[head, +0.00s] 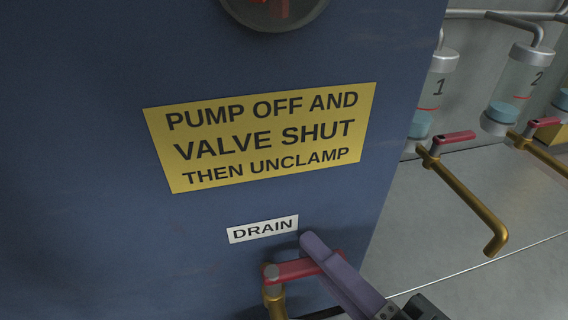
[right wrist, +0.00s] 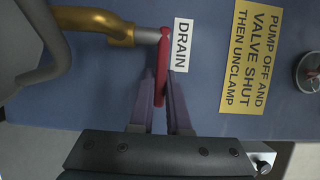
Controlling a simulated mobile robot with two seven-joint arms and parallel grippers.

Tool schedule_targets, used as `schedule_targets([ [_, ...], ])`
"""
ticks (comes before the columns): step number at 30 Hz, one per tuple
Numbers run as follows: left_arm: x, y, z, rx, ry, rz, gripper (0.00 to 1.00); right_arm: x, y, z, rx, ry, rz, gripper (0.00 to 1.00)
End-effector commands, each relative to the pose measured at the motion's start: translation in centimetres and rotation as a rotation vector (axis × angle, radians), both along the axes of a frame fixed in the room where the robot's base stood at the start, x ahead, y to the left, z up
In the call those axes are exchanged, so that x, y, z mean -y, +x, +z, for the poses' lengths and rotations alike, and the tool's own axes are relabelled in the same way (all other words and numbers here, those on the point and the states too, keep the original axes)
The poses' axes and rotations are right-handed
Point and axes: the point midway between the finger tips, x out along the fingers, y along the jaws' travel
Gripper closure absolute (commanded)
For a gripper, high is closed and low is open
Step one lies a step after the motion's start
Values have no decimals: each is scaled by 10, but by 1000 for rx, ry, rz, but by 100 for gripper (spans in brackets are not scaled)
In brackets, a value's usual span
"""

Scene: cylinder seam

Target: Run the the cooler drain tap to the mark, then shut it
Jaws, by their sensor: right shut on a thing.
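The drain tap's red lever (head: 298,270) sits on a brass pipe (head: 274,294) under the white DRAIN label (head: 263,229) on the blue cabinet. In the head view the lever points right from its pivot. My right gripper (head: 316,251) has its purple fingers shut on the lever's outer part. In the right wrist view the red lever (right wrist: 162,62) lies between the two fingers (right wrist: 163,88), beside the DRAIN label (right wrist: 181,46). The drain's outlet and any flow are out of sight. My left gripper is not in view.
A yellow sign (head: 262,137) is on the cabinet. At right, glass cylinders 1 (head: 438,88) and 2 (head: 518,82) hold some blue liquid below red mark lines. Their brass pipes (head: 463,195) with red levers (head: 455,137) stick out over the grey floor.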

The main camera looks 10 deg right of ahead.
Motion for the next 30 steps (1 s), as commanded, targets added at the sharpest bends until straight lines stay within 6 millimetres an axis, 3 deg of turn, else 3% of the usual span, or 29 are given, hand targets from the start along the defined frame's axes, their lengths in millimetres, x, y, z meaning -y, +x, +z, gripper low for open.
schedule_targets([
  [16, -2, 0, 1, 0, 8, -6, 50, -1, -1, 1, 1, 3, -12, 100],
  [30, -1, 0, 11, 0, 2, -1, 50, -1, -12, 0, 1, 0, -245, 100],
])
